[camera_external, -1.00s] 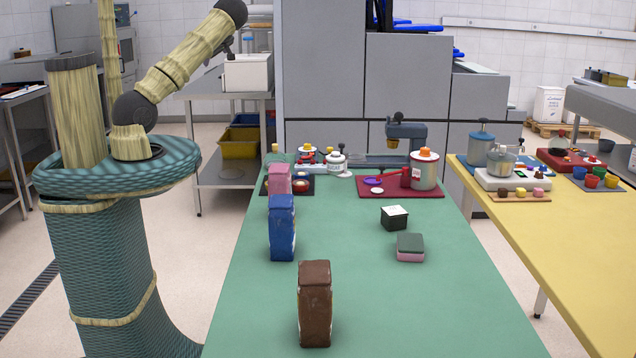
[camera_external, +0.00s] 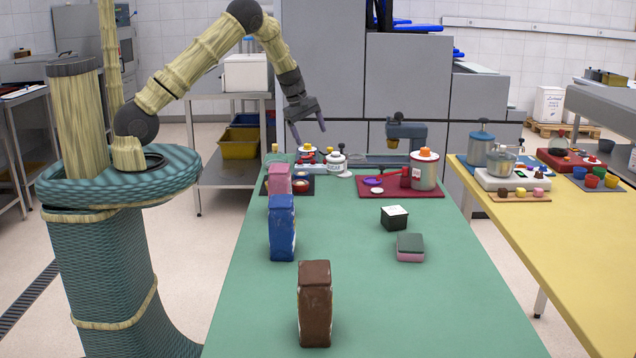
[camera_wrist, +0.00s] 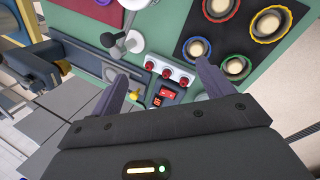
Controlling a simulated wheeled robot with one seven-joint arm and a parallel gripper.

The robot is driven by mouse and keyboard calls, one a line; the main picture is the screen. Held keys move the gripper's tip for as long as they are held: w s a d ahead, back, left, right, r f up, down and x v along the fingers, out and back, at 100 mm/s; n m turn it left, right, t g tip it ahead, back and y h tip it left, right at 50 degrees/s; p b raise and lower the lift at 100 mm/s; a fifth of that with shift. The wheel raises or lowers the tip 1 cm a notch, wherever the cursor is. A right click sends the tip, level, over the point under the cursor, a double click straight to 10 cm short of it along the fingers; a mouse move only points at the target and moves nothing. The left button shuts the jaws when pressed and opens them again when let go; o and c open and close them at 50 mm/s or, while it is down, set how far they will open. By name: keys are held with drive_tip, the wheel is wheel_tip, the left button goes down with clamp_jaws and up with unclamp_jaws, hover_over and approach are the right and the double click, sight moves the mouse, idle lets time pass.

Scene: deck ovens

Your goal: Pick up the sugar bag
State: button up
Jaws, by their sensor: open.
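Three upright bags stand in a row along the left side of the green table (camera_external: 380,310): a pink bag (camera_external: 279,181) at the back, a blue bag (camera_external: 282,228) in the middle, and a brown bag (camera_external: 315,304) near the front. No label is readable, so I cannot tell which one is the sugar bag. My gripper (camera_external: 308,135) is open and empty, pointing down above the table's far end, beyond and above the pink bag. In the wrist view my open fingers (camera_wrist: 163,75) frame a panel with red knobs; none of the bags is clearly visible there.
A dark mat (camera_wrist: 238,58) with several colour-rimmed cups lies at the far end. A white jar (camera_external: 336,162) and a red tray (camera_external: 430,193) with a canister (camera_external: 425,172) stand nearby. A dark box (camera_external: 394,218) and a sponge (camera_external: 410,247) lie right of the bags. The front right is clear.

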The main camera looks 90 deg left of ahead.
drive_tip(key=w+d+f+m+h+b, duration=0.1)
drive_tip(key=w+d+f+h, duration=0.15)
drive_tip(key=d, duration=0.45)
drive_tip(key=w+d+f+m+h+b, duration=0.1)
drive_tip(key=w+d+f, duration=0.15)
drive_tip(key=d, duration=0.55)
wheel_tip(320, 180, up, 7)
drive_tip(key=m+g+h+b, duration=0.1)
drive_tip(key=m+g+h, duration=0.3)
drive_tip(key=h, duration=0.7)
hover_over(283, 197)
drive_tip(key=a, duration=0.3)
drive_tip(key=shift+s+a+r, duration=0.1)
drive_tip(key=shift+s+r, duration=0.05)
drive_tip(key=shift+f, duration=3.55)
drive_tip(key=shift+a, duration=0.1)
